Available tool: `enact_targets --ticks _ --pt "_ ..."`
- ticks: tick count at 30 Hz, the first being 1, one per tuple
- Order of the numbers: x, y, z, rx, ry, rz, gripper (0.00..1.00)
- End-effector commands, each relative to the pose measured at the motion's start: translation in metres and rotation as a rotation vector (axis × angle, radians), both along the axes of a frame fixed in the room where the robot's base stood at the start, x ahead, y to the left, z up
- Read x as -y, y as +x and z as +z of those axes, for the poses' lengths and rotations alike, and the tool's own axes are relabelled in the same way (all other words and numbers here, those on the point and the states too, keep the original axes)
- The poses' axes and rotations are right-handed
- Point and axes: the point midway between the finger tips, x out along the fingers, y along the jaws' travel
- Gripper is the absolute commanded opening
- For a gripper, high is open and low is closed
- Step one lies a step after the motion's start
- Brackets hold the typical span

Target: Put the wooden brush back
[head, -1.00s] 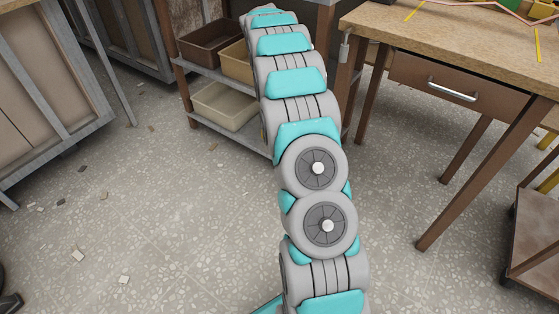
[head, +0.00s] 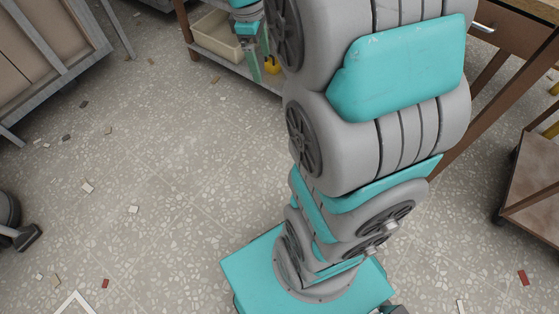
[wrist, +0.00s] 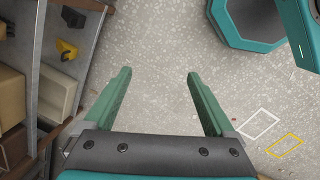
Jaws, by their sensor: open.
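I do not see a wooden brush in any view. My gripper (wrist: 158,75) is open, its two green fingers apart with only speckled floor showing between them. In the head view my gripper (head: 257,66) hangs small at the top, pointing down in front of the shelf unit. Much of that view is covered by my own arm.
A shelf unit (wrist: 35,60) with a pale bin (wrist: 56,95) stands left of my gripper. A small yellow object (wrist: 67,50) lies near it. A wooden cart (head: 535,195) stands at right. Open floor with scattered chips lies at left.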

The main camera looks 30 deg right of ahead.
Motion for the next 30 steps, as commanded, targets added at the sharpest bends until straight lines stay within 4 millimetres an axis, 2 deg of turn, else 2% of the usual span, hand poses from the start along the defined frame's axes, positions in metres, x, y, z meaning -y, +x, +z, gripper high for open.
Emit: enact_targets --ticks 1,6,12,15,18,21,30 --pt "-0.012 -0.022 0.003 0.0 0.012 -0.059 0.9" --pt "-0.047 -0.09 0.004 -0.018 0.046 -0.286 0.9" --pt "-0.08 -0.172 -0.003 -0.05 0.066 -0.547 0.9" --pt "-0.091 -0.206 -0.009 -0.068 0.068 -0.657 0.9" --pt "-0.099 -0.231 -0.014 -0.077 0.068 -0.739 0.9" --pt "-0.102 -0.246 -0.018 -0.089 0.063 -0.791 0.9" --pt "-0.104 -0.252 -0.019 -0.092 0.062 -0.819 0.9"
